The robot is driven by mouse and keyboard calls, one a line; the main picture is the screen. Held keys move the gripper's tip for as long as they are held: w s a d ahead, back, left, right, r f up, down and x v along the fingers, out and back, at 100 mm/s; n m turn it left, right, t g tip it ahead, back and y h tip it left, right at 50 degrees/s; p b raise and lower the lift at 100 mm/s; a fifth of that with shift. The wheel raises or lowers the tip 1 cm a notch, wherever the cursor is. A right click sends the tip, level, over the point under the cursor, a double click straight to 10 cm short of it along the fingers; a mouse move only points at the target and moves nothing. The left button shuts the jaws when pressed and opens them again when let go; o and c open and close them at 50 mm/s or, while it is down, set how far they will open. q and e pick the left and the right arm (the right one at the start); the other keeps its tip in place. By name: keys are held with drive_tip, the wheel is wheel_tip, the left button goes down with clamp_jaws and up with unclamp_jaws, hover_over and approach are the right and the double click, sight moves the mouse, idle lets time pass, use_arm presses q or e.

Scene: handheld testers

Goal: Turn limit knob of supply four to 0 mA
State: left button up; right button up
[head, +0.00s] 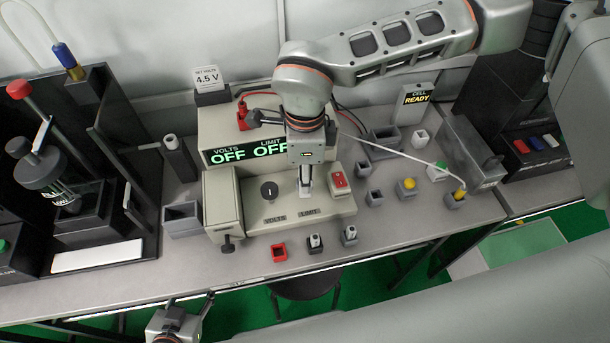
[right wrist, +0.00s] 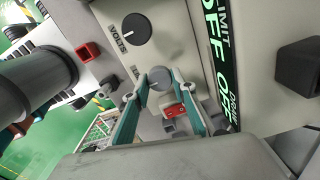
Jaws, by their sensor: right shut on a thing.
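My right gripper (head: 305,190) points down at the panel above the LIMIT label and hides the limit knob in the head view. In the right wrist view, the round grey limit knob (right wrist: 159,78) sits between the fingertips, which are shut on it. My left gripper (head: 190,300) is low at the bottom edge, away from the supply, with its fingers apart and empty.
A CELL READY sign (head: 416,94) and several small blocks stand to the right. A red socket block (head: 279,252) and two small switches lie along the front edge. A dark fixture (head: 75,200) stands at left.

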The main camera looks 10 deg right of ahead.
drive_tip(key=o, duration=1.1)
drive_tip(key=shift+r, duration=0.1)
wheel_tip(320, 180, up, 12)
drive_tip(key=shift+f, duration=0.1)
